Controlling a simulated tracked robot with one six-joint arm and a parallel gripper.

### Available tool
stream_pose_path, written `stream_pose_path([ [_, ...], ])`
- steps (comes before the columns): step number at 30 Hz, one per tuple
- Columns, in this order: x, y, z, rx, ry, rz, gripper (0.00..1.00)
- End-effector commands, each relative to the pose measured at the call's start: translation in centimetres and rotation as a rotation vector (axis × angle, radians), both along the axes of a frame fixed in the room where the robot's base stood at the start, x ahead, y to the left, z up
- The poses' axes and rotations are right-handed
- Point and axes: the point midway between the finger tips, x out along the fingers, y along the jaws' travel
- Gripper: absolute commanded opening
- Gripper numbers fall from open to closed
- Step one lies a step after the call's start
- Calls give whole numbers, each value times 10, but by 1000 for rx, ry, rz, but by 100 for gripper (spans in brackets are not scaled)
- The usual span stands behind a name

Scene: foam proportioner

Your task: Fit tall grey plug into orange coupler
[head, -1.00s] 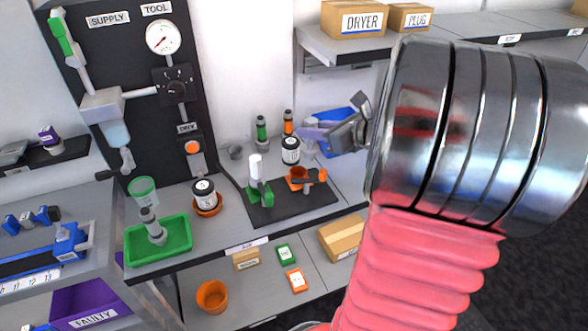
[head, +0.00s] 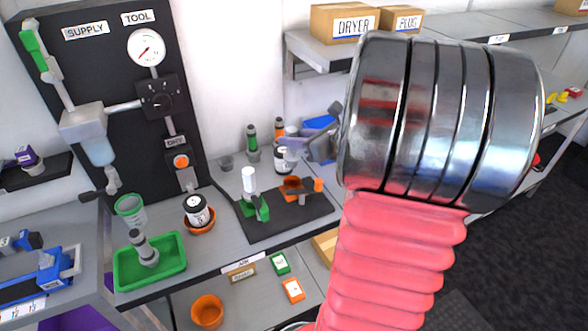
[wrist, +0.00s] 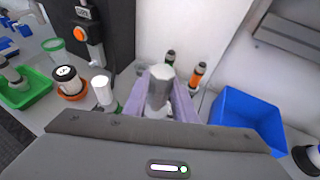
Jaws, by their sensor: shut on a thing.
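My gripper (wrist: 160,98) has pale purple fingers and is shut on a grey plug (wrist: 159,84) with a faceted top. In the head view the gripper (head: 299,146) is above the back of the bench, in front of a black-and-white jar. The held plug (head: 288,143) partly covers that jar. The orange coupler (head: 291,184) sits in a fixture on the black mat (head: 262,226), to the front of and below my gripper. The plug is apart from it. The wrist view does not clearly show the coupler, and my gripper body hides the area below.
A green fixture with a white cylinder (head: 248,180) stands left of the coupler. Green (head: 252,140) and orange-banded bottles stand behind. A blue bin (wrist: 248,118) is at right in the wrist view. A green tray (head: 176,269) holds another grey fitting (head: 147,252).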

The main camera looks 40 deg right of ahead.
Motion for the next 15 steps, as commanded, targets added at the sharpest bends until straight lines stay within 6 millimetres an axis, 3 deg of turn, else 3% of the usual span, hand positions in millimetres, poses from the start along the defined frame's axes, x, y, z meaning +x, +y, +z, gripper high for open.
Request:
stream_pose_path([
  [6, 0, 0, -34, 4, 1, -2, 0],
  [15, 0, -1, -39, -1, -1, -2, 0],
])
